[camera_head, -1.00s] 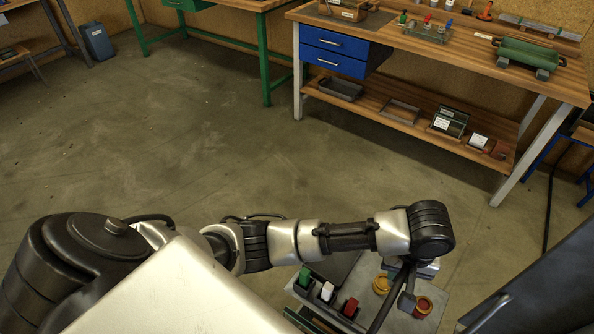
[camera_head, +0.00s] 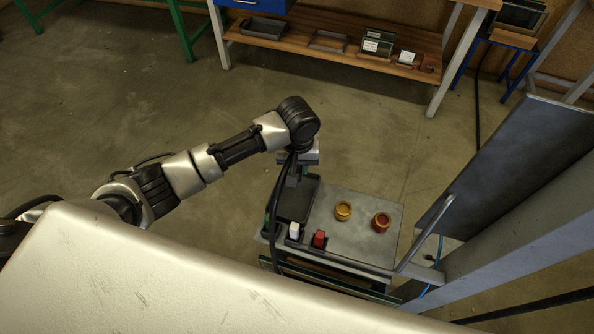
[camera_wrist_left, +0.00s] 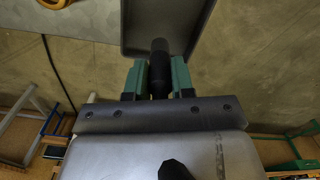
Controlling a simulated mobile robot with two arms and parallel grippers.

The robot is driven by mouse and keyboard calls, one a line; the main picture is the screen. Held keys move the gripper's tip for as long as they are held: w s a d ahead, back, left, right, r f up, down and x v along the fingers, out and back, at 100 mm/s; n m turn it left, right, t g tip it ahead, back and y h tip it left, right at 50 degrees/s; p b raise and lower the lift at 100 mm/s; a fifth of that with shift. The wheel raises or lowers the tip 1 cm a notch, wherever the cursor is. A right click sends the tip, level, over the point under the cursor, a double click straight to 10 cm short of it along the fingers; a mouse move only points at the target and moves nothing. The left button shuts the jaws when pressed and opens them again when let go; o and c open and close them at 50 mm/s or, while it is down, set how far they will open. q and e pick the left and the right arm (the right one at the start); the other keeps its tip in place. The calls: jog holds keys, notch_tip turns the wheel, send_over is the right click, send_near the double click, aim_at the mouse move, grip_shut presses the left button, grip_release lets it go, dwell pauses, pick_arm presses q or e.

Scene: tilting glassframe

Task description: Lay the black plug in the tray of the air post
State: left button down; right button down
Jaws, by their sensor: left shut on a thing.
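My left gripper (camera_wrist_left: 160,62) is shut on the black plug (camera_wrist_left: 160,82), a dark cylinder between its two green fingers in the left wrist view. In the head view the gripper (camera_head: 295,172) points down at the cart's left rear part, and the plug cannot be made out there. A dark shallow tray (camera_head: 298,205) lies on the cart, just below the gripper. The tray also shows in the left wrist view (camera_wrist_left: 182,15), beyond the plug's tip. Whether the plug touches it I cannot tell. My right gripper is not in view.
The grey cart top (camera_head: 350,245) carries a yellow ring-shaped part (camera_head: 343,211), a red-brown one (camera_head: 382,222), and white (camera_head: 294,230) and red (camera_head: 319,239) blocks at its front edge. A metal handle (camera_head: 425,235) and a tall grey panel (camera_head: 510,165) stand to the right.

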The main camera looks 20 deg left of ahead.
pick_arm(q)
jog(key=shift+f, duration=1.95)
jog(key=shift+f, duration=0.1)
jog(key=c, duration=1)
grip_release()
jog(key=shift+o, duration=0.2)
notch_tip(320, 180, up, 12)
jog(key=shift+r, duration=0.15)
